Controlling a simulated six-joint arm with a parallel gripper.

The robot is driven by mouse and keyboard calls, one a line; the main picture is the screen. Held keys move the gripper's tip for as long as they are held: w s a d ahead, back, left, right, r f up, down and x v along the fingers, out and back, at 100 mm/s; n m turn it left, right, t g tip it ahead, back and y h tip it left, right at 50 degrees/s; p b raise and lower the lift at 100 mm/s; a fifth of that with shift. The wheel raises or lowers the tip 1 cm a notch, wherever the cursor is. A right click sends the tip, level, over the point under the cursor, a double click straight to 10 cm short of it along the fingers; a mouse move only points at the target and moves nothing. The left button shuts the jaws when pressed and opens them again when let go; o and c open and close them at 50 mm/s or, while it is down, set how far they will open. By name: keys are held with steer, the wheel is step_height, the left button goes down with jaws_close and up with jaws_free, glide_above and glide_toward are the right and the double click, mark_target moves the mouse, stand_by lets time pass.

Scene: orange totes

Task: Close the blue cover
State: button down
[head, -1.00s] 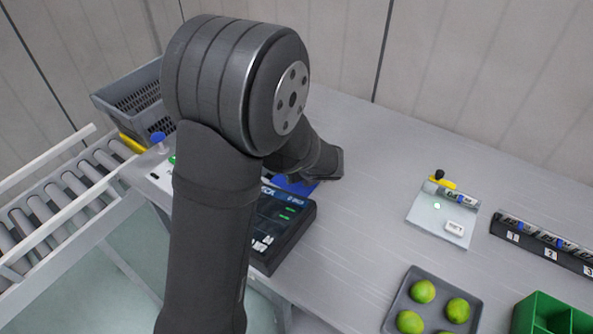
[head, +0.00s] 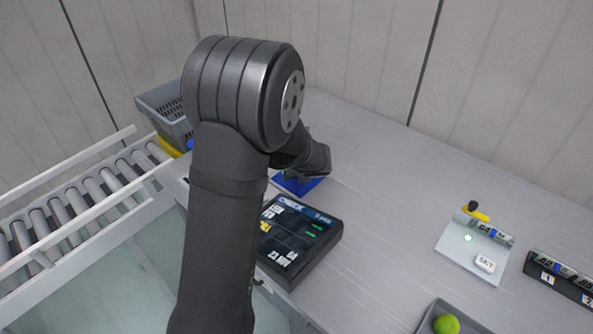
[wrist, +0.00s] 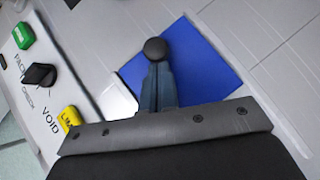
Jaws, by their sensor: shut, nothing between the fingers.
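The blue cover (wrist: 185,62) is a flat blue panel under and around my fingers in the wrist view. It also shows in the head view as a blue patch (head: 303,188) behind the dark check device, partly hidden by my arm. A round black knob (wrist: 155,48) sits at my fingertips, over the blue panel. My gripper (wrist: 157,72) is shut and empty, its fingers together just behind the knob. I cannot tell whether they touch the knob or the panel. My fingertips are mostly hidden in the head view.
A dark check device (head: 297,240) stands in front of the cover. A button panel (wrist: 42,85) with green, black and yellow controls lies left in the wrist view. A roller conveyor (head: 80,210) and grey crate (head: 165,112) are left.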

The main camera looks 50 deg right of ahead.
steer(key=shift+w+r, duration=0.1)
steer(key=shift+w, duration=0.2)
steer(key=s, duration=0.1)
steer(key=s+a, duration=0.1)
steer(key=s, duration=0.1)
steer(key=s+a, duration=0.1)
steer(key=shift+s+r, duration=0.25)
steer(key=shift+r, duration=0.1)
steer(key=v, duration=0.9)
steer(key=shift+s, duration=0.2)
steer(key=shift+w, duration=0.1)
glide_above(300, 190)
step_height(300, 190, down, 7)
steer(key=shift+w, duration=0.1)
steer(key=shift+w+d+f, duration=0.1)
steer(key=shift+w+d, duration=0.15)
steer(key=shift+w, duration=0.3)
steer(key=shift+w+d+f, duration=0.1)
steer(key=shift+w+d, duration=0.15)
steer(key=shift+w, duration=0.25)
steer(key=shift+w+d, duration=0.35)
steer(key=shift+w, duration=0.4)
